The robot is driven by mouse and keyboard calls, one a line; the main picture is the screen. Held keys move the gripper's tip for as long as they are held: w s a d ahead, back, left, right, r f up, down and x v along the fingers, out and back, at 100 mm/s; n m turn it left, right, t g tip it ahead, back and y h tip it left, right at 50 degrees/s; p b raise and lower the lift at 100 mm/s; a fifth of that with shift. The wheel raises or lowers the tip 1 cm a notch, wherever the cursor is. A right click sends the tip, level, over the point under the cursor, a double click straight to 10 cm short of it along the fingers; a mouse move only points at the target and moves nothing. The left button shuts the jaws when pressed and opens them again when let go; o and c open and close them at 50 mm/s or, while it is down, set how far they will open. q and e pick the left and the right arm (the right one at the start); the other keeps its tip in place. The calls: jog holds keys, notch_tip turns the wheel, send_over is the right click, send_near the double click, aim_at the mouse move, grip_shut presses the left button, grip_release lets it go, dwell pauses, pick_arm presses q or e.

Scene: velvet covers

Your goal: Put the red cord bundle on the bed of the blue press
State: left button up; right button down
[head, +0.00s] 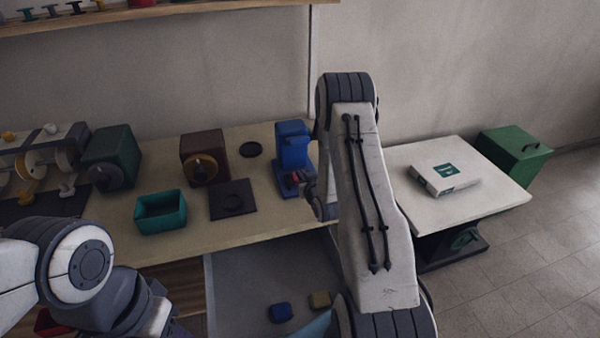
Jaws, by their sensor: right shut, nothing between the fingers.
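The blue press (292,147) stands on the table, just left of my right arm. A small red bundle (297,177), which looks like the red cord bundle, lies low on the front of the press, on its bed. My right gripper (311,188) is beside the press bed, close to the red bundle, mostly hidden by my own arm. It is shut with nothing in it; whether it touches the bundle cannot be told. My left arm is at the lower left, and its fingers do not show.
A teal open bin (161,212), a dark square plate (232,200), a maroon machine (204,159) and a green machine (111,157) stand on the table. A white side table (490,193) holds a white box (444,178). A green case (513,152) is behind it.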

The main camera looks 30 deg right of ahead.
jog(key=shift+w+d+r, duration=0.1)
jog(key=shift+w+d, duration=0.1)
jog(key=shift+w, duration=0.75)
jog(key=shift+f+p, duration=0.35)
jog(key=shift+p, duration=0.05)
jog(key=shift+f+b, duration=0.55)
jog(key=shift+f, duration=0.05)
jog(key=shift+s+f, duration=0.1)
jog(key=shift+f, duration=0.05)
